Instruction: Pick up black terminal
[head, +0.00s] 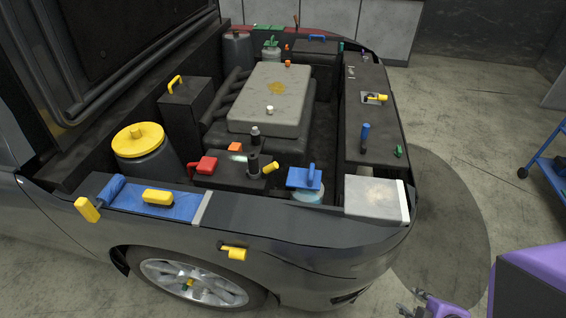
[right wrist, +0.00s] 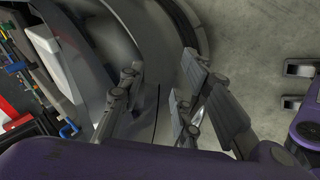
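In the head view, a small upright black post (head: 253,164), which looks like the black terminal, stands on a dark battery box (head: 225,178) in the front of the engine bay. A red terminal clamp (head: 202,165) sits to its left, and a yellow handle lies against its right side. Another dark post stands just behind it. My right gripper (head: 425,303) is at the bottom right edge, outside the car and well away from the terminal. In the right wrist view its fingers (right wrist: 160,85) are spread apart with nothing seen between them. My left gripper is not in view.
The car's fender and front bumper lie between my right gripper and the bay. A blue-handled cap (head: 304,178) is right of the battery. A blue mat (head: 150,200) with a yellow-handled tool lies on the fender. A blue cart (head: 545,160) stands at right; open floor lies between.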

